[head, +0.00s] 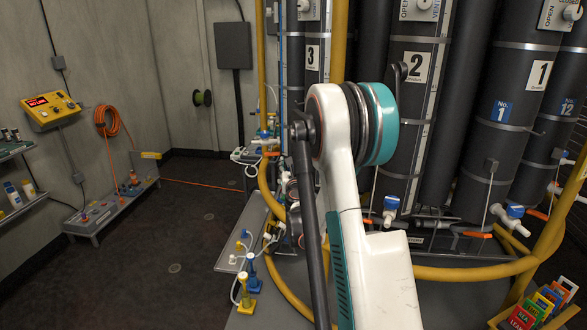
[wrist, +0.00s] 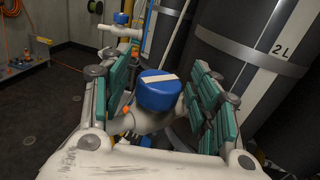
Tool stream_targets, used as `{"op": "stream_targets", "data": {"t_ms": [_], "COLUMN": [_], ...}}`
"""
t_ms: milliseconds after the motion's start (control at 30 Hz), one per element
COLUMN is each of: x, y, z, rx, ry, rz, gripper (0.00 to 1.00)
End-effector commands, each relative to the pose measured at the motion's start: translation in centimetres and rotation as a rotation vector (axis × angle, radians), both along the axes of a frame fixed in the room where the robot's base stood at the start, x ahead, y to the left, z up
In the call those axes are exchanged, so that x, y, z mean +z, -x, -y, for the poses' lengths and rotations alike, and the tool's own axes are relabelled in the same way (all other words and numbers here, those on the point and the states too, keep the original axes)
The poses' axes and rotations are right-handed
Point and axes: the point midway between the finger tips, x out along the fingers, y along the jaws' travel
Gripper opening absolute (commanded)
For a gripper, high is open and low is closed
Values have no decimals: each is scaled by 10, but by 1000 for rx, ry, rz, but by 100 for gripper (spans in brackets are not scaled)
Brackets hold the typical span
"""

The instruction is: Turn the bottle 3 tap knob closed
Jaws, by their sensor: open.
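In the wrist view a round blue tap knob (wrist: 160,95) with a pale bar across its top sits on a white tap body (wrist: 145,122). The bar runs nearly left to right in the picture. My gripper (wrist: 157,78) is open, with its teal-padded fingers on either side of the knob. A gap shows on the left; on the right the knob is close to the pads, and I cannot tell if they touch. In the head view bottle 3 (head: 312,57) stands behind my arm, which hides its lower part. My gripper is mostly hidden there.
Another blue-knobbed tap (wrist: 121,18) stands beyond the left finger. Bottle 2 (head: 413,75) and bottle 1 (head: 537,75) stand to the right, with taps low down. A yellow rail (head: 450,272) curves around the bottles. The floor (head: 150,230) at left is mostly clear.

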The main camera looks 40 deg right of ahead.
Motion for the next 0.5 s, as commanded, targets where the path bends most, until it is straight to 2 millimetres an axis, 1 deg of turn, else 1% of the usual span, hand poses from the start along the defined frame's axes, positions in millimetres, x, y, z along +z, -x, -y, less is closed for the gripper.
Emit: {"op": "stream_targets", "data": {"t_ms": [100,333,367,400,467,500], "x": [0,1,1,1,0,0], "y": [-3,-4,-4,-4,-4,-4], "z": [3,3,3,3,3,3], "rx": [0,0,0,0,0,0], "ry": [0,0,0,0,0,0], "rz": [0,0,0,0,0,0], "gripper": [56,56,54,45,31,22]}}
